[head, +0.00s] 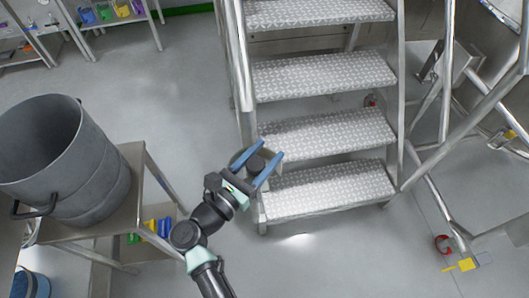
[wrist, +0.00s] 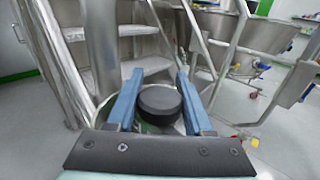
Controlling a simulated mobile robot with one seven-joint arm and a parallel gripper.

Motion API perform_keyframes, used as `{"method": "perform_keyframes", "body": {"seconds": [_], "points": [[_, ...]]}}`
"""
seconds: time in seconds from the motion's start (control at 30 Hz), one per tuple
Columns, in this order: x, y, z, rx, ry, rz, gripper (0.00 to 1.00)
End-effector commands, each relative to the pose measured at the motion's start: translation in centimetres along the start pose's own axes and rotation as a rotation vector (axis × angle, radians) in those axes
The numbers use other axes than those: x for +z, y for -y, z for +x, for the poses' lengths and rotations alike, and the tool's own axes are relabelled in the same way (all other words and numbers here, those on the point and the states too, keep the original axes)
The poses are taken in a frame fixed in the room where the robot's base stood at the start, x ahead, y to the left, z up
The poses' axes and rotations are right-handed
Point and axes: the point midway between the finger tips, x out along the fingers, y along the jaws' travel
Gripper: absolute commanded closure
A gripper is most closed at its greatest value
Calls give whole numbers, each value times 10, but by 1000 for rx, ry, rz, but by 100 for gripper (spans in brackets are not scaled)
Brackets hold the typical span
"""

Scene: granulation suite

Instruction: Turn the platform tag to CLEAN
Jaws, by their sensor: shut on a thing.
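The platform tag shows as a round pale disc (wrist: 110,104) with a black round knob (wrist: 160,102) in its middle, beside the lower steps. A little green shows on the disc under the knob in the wrist view; no lettering can be read. My gripper (head: 271,150) has its two blue fingers on either side of the knob, which also shows in the head view (head: 256,164), and is shut on it. The fingers and knob hide much of the disc, so which state it shows cannot be told.
Metal platform stairs (head: 325,77) with tread-plate steps and tubular rails rise right beside my gripper. A large grey drum (head: 95,150) stands on a steel table (head: 128,200) at left. A red ring and yellow tag (head: 466,265) are at lower right. Open floor lies at upper left.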

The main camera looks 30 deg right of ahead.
Motion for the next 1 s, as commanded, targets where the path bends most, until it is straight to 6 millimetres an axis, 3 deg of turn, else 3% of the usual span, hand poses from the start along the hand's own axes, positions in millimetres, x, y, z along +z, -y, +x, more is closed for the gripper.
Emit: {"method": "perform_keyframes", "body": {"seconds": [0.03, 0.1, 0.53, 1.0], "points": [[0, 0, 0, 0, 0, 0, 88], [0, 0, 0, -1, 0, 0, 100], [0, -1, 0, 86, 0, -2, 100], [-2, -11, -3, 484, -1, -2, 100]]}}
